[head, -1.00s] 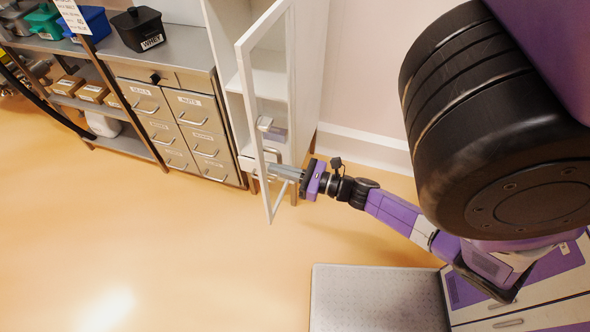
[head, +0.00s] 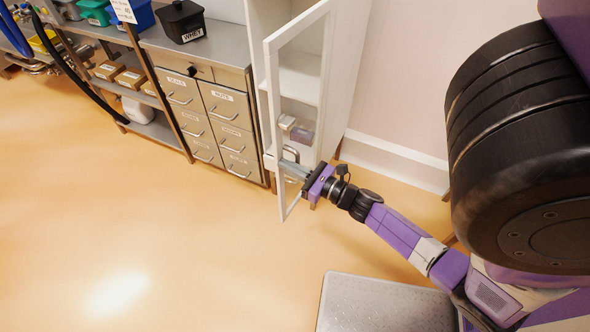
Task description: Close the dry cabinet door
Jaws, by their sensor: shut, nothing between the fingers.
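The dry cabinet (head: 345,80) is a tall white cabinet at the upper middle of the head view. Its white-framed glass door (head: 273,95) stands open, swung out toward the room. Shelves inside show through and beside the door, with small clear containers (head: 300,132) on one of them. My gripper (head: 290,170) is shut and empty at the lower part of the door, its fingers seen near or through the glass. I cannot tell whether the fingers touch the door.
A metal drawer unit (head: 222,112) stands left of the cabinet, with a black bin (head: 182,20) labelled WHEY on top. A shelf rack with boxes (head: 130,78) is farther left. A grey platform (head: 385,305) lies at the bottom. The orange floor at left is clear.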

